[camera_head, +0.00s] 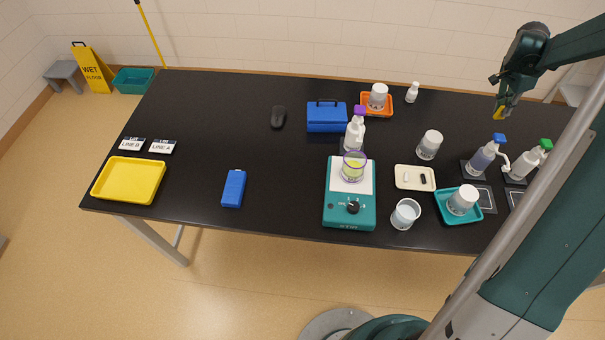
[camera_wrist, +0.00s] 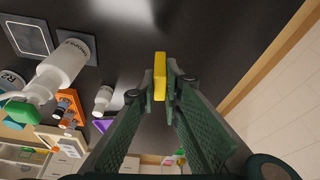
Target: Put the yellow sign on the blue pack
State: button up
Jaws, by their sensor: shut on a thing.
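My gripper (camera_head: 505,100) is at the upper right of the head view, above the far right part of the black table. It is shut on a small yellow sign (camera_head: 499,113). In the wrist view the yellow sign (camera_wrist: 159,76) sits between the two fingertips (camera_wrist: 160,85), seen nearly edge-on, so its face is hidden. The blue pack (camera_head: 233,188) lies flat near the table's front edge, left of the middle, far to the left of my gripper. Its top looks bare. The wrist view does not show the pack.
A yellow tray (camera_head: 129,180) and a blue case (camera_head: 326,117) flank the pack. A teal stirrer (camera_head: 350,205) with a beaker, a purple-capped bottle (camera_head: 355,132) and several jars and bottles stand between my gripper and the pack. The table around the pack is clear.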

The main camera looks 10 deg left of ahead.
jog(key=w+a+r+n, duration=0.1)
jog(key=w+a, duration=0.1)
jog(key=a, duration=1.2)
jog(key=w+a+n, duration=0.2)
jog(key=a, duration=1.2)
jog(key=s+a+r+n+t, duration=0.1)
jog(key=s+a, duration=0.2)
jog(key=a, duration=1)
jog(key=s+a+n, duration=0.1)
jog(key=s+a, duration=0.2)
jog(key=a, duration=1)
jog(key=s+a+r+n+t+y+b, duration=0.1)
jog(key=s+a+n, duration=0.5)
jog(key=s+a, duration=2.8)
jog(key=a+y, duration=0.1)
jog(key=a, duration=0.3)
jog(key=shift+f+b, duration=0.35)
jog(key=shift+f, duration=2.55)
